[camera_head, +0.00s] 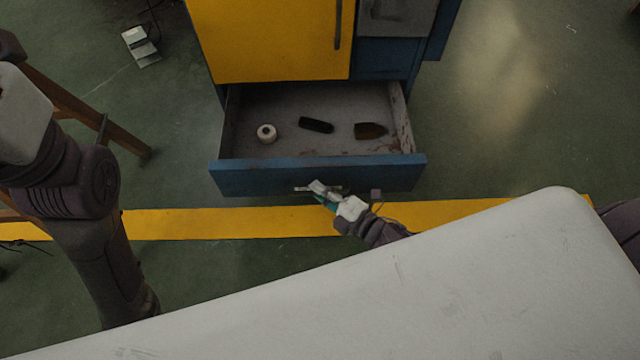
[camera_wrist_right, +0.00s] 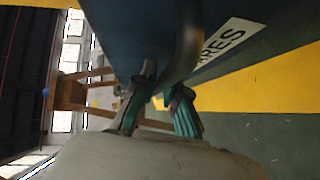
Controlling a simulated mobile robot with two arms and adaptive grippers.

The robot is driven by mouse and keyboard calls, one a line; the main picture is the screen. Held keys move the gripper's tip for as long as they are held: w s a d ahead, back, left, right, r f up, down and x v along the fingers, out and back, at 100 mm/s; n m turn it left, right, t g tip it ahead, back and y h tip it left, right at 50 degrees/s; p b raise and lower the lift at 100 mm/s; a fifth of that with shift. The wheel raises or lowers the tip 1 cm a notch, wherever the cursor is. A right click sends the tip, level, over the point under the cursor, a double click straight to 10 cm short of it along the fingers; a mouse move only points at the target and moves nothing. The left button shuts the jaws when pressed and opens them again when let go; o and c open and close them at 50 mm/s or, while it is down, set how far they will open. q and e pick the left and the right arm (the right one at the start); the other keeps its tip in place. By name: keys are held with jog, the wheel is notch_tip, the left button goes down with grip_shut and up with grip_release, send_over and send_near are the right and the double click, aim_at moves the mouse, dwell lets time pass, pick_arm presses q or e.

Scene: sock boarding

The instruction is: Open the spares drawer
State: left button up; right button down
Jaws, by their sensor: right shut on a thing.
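The spares drawer (camera_head: 240,178) is a blue-fronted drawer low in a blue and yellow cabinet. It stands pulled well out, and its inside shows from above. It holds a white roll (camera_head: 266,133), a black block (camera_head: 316,125) and a dark brown piece (camera_head: 370,131). My right gripper (camera_head: 322,192) is at the middle of the drawer front, shut on the drawer handle. In the right wrist view the dark curved handle (camera_wrist_right: 185,50) runs down between the green-padded fingers, beside a white label (camera_wrist_right: 228,40) ending in "RES". My left gripper is not in view; only my left arm shows.
The yellow cabinet door (camera_head: 270,40) above the drawer is closed. A yellow stripe (camera_head: 220,223) crosses the green floor in front of it. A wooden frame (camera_head: 85,110) stands at the left, and a small white object (camera_head: 140,46) lies on the floor. Floor right of the cabinet is clear.

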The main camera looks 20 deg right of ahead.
jog(key=c, duration=1.2)
grip_release()
jog(key=v, duration=1.2)
